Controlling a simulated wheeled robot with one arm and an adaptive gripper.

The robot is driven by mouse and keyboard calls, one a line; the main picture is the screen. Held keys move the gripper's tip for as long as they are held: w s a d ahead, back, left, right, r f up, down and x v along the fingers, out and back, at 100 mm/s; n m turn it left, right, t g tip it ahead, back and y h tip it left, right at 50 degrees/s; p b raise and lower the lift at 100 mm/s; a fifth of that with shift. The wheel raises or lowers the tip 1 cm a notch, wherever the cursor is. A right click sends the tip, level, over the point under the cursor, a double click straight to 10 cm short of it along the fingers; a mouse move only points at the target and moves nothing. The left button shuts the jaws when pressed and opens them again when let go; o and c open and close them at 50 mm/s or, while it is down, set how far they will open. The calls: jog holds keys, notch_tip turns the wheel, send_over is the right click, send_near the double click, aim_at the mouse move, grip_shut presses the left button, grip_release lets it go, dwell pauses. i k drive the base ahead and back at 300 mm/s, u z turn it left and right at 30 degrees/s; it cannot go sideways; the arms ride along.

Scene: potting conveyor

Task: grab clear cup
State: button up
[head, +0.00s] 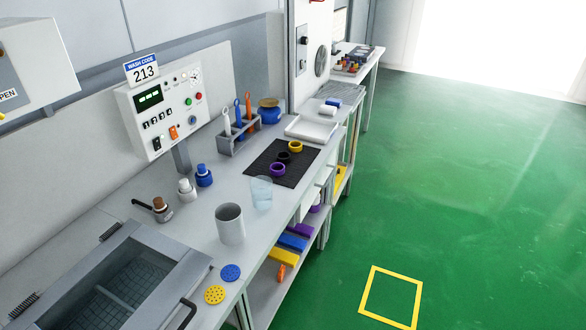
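A clear cup (261,193), bluish and see-through, stands upright on the grey counter (205,222). It is just in front of the dark mat (262,172) and behind a larger grey-white cylindrical container (229,224). The cup looks empty, and nothing touches it that I can see. My gripper is not in view.
Purple, black and yellow rings (295,146) lie on the mat. Small bottles (186,189) stand left of the cup. A sink-like basin (115,285) is at the near left. A tool rack (238,133) stands behind. The green floor (450,190) to the right is clear.

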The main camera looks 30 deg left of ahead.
aim_at(262, 199)
jog(key=i, duration=2.8)
jog(key=u, duration=5.6)
